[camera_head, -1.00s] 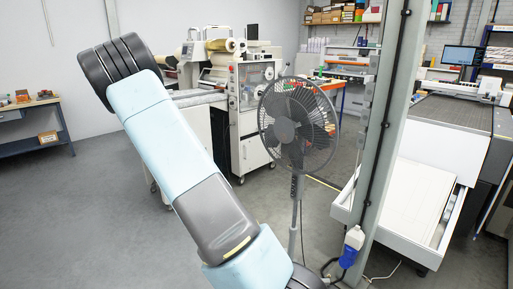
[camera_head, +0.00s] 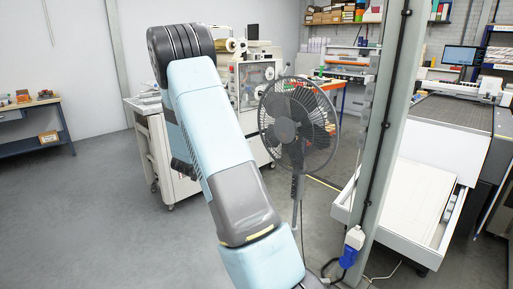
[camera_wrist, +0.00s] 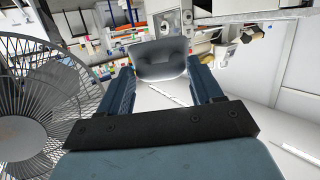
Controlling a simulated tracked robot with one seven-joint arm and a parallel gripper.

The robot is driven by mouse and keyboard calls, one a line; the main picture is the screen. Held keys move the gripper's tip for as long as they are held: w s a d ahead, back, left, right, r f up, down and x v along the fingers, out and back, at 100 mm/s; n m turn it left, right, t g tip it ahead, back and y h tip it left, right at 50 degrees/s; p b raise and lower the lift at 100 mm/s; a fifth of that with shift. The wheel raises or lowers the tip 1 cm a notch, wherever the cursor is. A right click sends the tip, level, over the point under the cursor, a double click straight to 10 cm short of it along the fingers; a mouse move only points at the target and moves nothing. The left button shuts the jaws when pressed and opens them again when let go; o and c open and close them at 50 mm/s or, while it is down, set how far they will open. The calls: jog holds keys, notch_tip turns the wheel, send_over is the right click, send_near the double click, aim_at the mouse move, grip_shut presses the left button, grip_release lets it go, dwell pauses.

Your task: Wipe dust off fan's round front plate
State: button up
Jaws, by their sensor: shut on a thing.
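The standing fan (camera_head: 312,112) is upright right of centre in the head view, with a dark wire cage and a round front plate (camera_head: 284,129) at its middle. I cannot make out dust on the plate at this size. In the wrist view the fan's cage (camera_wrist: 75,98) fills the left edge, beside my gripper and apart from it. My gripper (camera_wrist: 160,70) is shut on a dark grey pad-like thing (camera_wrist: 160,57) held between its two blue-grey fingers. In the head view my arm's end and the held thing are hidden.
A grey post (camera_head: 385,130) with cables and a blue plug (camera_head: 349,252) stands just right of the fan. A white flatbed machine (camera_head: 405,190) is further right. A white machine (camera_head: 258,88) stands behind the fan. The floor at left is clear.

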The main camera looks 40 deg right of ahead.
jog(key=s+d+r+m+g+h, duration=0.3)
jog(key=s+d+m+g+h, duration=0.15)
jog(key=s, duration=0.55)
jog(key=s+d+r+m+g+h, duration=0.3)
jog(key=s+d+r+g+h, duration=0.15)
jog(key=s, duration=0.65)
jog(key=d+f, duration=0.1)
jog(key=d, duration=0.5)
jog(key=shift+w+t+y, duration=0.3)
jog(key=shift+w+y, duration=0.05)
jog(key=shift+y, duration=0.05)
jog(key=shift+d, duration=1)
jog(key=shift+s, duration=0.1)
jog(key=s, duration=0.3)
jog(key=shift+s+d, duration=0.15)
jog(key=shift+s, duration=0.15)
